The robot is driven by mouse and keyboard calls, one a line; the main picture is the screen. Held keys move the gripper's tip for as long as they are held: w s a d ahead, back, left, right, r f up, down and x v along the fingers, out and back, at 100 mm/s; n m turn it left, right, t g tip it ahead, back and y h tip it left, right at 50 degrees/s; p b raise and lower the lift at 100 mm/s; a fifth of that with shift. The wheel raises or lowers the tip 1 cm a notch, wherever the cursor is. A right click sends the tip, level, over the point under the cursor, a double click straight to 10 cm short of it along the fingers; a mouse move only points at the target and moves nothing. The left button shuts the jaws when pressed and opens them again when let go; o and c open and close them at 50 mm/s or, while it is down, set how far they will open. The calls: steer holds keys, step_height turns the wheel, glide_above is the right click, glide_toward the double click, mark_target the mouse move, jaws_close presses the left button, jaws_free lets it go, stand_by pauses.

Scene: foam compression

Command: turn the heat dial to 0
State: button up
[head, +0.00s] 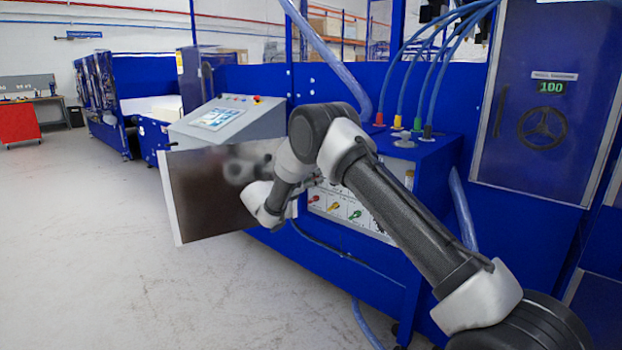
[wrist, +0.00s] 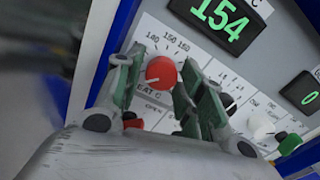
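The heat dial (wrist: 161,72) is a round red knob on a white panel, with a pale pointer mark toward its lower left. Part of its label, ending in "EAT C", shows below it, and scale numbers show above. A green display (wrist: 220,16) above right of it reads 154. My gripper (wrist: 163,64) has one finger on each side of the dial, with a strip of panel visible beside it. The fingers look apart from the knob, though contact lower down cannot be told. In the head view my arm and an open cabinet door hide the gripper and dial.
The open metal door (head: 205,195) stands left of my wrist in the head view. A second display (wrist: 303,88), a white knob (wrist: 262,127) and a green knob (wrist: 289,143) sit right of the dial. A sloped touchscreen console (head: 217,118) stands behind the door.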

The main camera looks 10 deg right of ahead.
steer(key=v, duration=1.2)
